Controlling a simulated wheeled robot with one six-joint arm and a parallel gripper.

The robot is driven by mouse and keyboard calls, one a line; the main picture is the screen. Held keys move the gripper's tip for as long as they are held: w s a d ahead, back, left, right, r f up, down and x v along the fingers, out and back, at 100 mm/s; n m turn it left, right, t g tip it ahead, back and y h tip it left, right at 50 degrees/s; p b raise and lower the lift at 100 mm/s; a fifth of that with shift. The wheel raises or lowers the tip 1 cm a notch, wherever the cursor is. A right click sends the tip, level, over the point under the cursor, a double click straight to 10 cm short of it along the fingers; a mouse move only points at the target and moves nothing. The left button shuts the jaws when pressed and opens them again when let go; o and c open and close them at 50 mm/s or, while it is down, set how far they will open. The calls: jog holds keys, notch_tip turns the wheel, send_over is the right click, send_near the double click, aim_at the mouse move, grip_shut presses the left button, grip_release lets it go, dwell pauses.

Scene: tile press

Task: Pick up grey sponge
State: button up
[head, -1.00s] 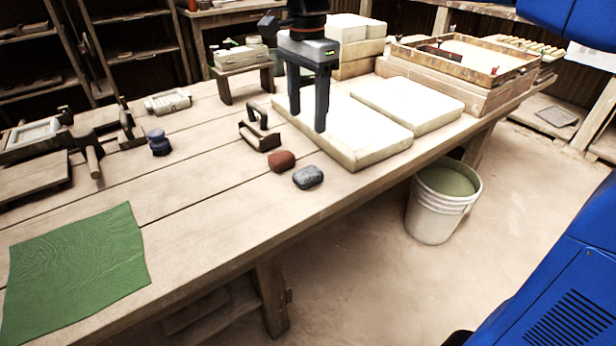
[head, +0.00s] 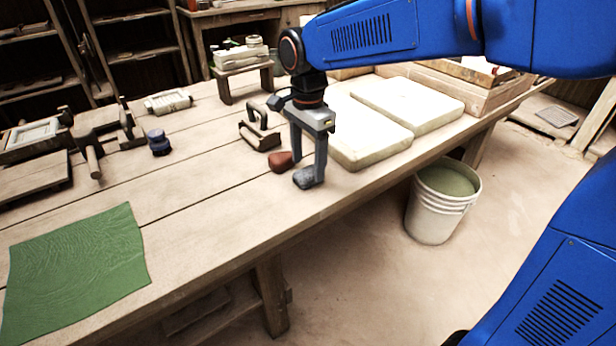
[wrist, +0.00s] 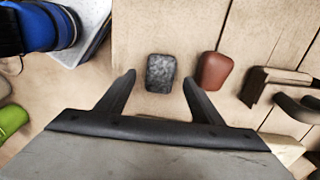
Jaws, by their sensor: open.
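The grey sponge (head: 304,179) is a small mottled block lying on the wooden table near its front edge. In the wrist view the grey sponge (wrist: 160,73) sits ahead of and between the two fingertips. My gripper (head: 308,170) is open and points down at the sponge; one finger hides part of it in the head view. In the wrist view my gripper (wrist: 158,77) shows its fingers spread, with a gap on each side of the sponge. I cannot tell how far above the table the fingertips are.
A red-brown sponge (head: 280,162) lies close beside the grey one; it also shows in the wrist view (wrist: 214,71). A handled tool (head: 259,136) lies behind it. White slabs (head: 372,140) are to the right. A green cloth (head: 75,268) lies at the left. A bucket (head: 436,216) stands on the floor.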

aim_at(308, 172)
jog(key=shift+f, duration=1.6)
jog(key=c, duration=1.2)
notch_tip(308, 172, up, 10)
